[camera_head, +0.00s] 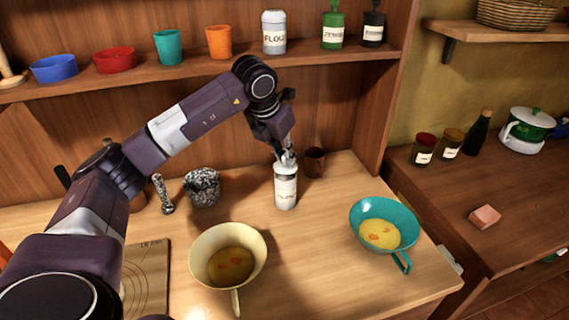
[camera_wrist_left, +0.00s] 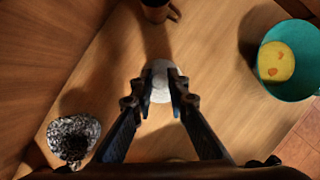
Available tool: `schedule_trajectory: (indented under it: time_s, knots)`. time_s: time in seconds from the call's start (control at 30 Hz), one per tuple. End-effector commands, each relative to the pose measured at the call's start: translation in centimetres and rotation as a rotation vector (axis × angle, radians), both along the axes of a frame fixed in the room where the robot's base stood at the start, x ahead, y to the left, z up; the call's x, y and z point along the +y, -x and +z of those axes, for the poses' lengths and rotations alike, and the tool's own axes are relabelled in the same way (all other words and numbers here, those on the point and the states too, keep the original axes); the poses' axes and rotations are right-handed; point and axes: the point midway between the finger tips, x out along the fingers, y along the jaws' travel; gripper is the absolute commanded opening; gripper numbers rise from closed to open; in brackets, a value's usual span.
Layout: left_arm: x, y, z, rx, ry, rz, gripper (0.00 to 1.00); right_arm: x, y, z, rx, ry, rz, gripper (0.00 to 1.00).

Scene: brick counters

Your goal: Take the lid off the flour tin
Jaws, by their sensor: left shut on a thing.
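A white tin with a dark-lettered label (camera_head: 286,190) stands upright on the wooden counter; its lettering is too small to read surely. My left gripper (camera_head: 287,159) comes down on it from above and is shut on its pale round lid. In the left wrist view the two fingertips press on opposite sides of the lid (camera_wrist_left: 160,88). The lid sits at the tin's top, and I see no clear gap between them. A similar white tin (camera_head: 274,35), labelled like flour, stands on the shelf. My right gripper is not in view.
A brown mug (camera_head: 315,162) stands close behind the tin. A stone mortar (camera_head: 203,187) and pestle (camera_head: 162,194) are to the left. A cream pan (camera_head: 228,245) and a teal pan (camera_head: 384,226) sit in front. The shelf (camera_head: 200,68) overhangs behind.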

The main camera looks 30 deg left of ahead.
Motion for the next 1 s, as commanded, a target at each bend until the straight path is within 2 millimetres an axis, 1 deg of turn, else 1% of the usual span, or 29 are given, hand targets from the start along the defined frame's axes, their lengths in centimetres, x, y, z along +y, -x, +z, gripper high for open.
schedule_trajectory:
  time_s: [0.1,0.3,0.5,0.7,0.83,1.0]
  knots:
    - [0.0,-0.1,2.6,-0.007,0.002,-0.001,0.00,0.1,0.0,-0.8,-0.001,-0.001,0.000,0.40]
    - [-0.1,-0.1,7.5,-0.005,0.002,-0.001,0.00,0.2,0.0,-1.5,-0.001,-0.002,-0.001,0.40]
    - [0.0,-0.1,11.1,-0.004,0.001,0.001,0.00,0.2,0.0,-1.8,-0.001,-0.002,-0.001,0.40]
    - [0.0,-0.1,13.7,-0.003,0.001,0.000,0.00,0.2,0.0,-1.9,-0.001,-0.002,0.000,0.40]
    - [-0.1,0.0,14.8,-0.001,0.001,0.000,0.00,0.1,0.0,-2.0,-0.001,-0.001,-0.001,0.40]
    - [0.0,0.0,15.4,0.001,0.001,0.000,0.00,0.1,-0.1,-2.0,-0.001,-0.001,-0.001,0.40]
